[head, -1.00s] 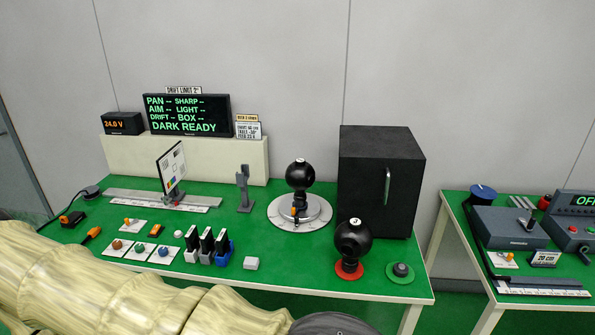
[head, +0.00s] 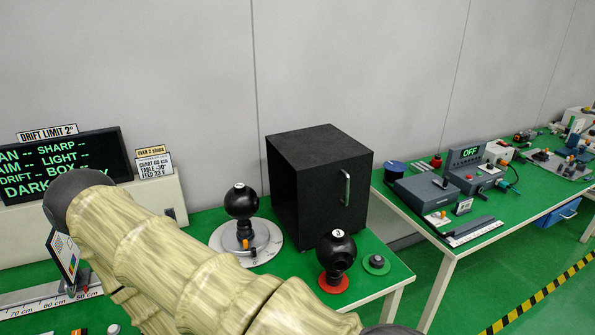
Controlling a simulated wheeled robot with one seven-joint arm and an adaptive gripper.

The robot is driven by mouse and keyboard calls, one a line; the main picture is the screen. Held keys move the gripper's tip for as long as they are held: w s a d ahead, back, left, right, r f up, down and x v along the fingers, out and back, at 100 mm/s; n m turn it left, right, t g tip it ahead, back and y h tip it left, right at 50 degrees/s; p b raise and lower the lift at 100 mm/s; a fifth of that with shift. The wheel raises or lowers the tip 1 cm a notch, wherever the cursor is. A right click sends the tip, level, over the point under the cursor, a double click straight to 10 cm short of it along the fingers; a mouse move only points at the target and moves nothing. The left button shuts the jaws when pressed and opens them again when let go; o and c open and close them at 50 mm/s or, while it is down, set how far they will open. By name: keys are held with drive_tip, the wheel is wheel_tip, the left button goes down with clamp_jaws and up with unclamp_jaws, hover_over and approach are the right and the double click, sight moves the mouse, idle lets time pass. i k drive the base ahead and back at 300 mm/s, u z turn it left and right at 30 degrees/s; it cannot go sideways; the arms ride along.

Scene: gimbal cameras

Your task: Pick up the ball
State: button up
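Two black, ball-shaped camera heads stand on the green table. One (head: 240,201) sits on a white graduated turntable (head: 268,246) and has an orange part at its front. The other, marked 3 (head: 337,250), stands upright on a red round base (head: 334,285) near the front right edge. A small white round thing (head: 113,329) shows at the bottom edge, partly cut off; it may be a loose ball. My arm crosses the lower left. My gripper is not in view.
A black open-sided box (head: 325,185) with a handle stands behind the camera heads. A green round base (head: 377,264) is at the right corner. A display board (head: 60,165) and white ledge are at left. A second table (head: 445,240) with devices stands right, across a gap.

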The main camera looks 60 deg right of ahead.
sight(240, 202)
drive_tip(key=z, duration=0.7)
drive_tip(key=i, duration=0.6)
drive_tip(key=z, duration=0.65)
